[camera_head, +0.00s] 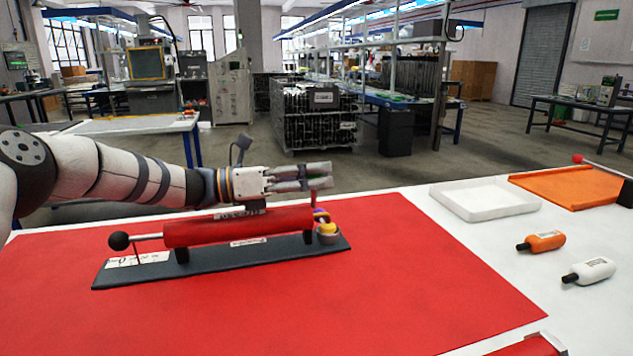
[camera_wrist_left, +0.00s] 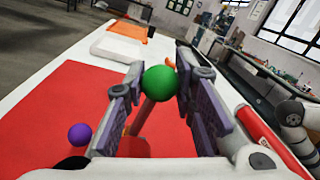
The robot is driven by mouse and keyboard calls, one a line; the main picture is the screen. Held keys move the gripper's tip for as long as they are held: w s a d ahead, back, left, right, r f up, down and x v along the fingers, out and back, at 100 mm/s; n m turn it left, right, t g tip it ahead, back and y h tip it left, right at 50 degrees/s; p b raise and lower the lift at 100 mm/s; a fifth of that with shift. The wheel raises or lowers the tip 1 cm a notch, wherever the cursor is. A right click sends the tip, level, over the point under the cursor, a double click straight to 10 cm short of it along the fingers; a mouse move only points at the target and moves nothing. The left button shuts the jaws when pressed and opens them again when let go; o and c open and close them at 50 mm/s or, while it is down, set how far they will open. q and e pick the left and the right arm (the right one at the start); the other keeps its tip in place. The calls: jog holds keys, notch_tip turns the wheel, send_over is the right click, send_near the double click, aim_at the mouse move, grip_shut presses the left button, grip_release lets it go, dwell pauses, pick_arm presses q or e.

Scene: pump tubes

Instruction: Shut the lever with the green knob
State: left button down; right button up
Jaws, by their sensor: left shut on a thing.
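The green knob (camera_wrist_left: 159,83) sits between the two finger pads of my left gripper (camera_wrist_left: 160,92) in the left wrist view, on a brownish lever rod (camera_wrist_left: 143,116). My left gripper (camera_head: 315,176) is shut on the green knob, above the right end of the pump in the head view. There the fingers hide the green knob. The pump is a red tube (camera_head: 238,226) on a dark base plate (camera_head: 220,262), with a black knob (camera_head: 119,240) at its left end. A purple knob (camera_wrist_left: 79,134) shows apart from the fingers. My right gripper is not in view.
A red mat (camera_head: 400,290) lies under the pump on the white table. A white tray (camera_head: 485,213), an orange tray (camera_head: 560,200), an orange bottle (camera_head: 545,241) and a white bottle (camera_head: 592,271) are at the right. The mat in front of the pump is clear.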

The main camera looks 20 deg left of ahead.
pick_arm(q)
jog(key=shift+w+a+n, duration=0.4)
jog(key=shift+w+n, duration=0.15)
jog(key=shift+n, duration=0.65)
jog(key=c, duration=1.3)
grip_release()
jog(key=v, duration=1.2)
jog(key=shift+f, duration=0.2)
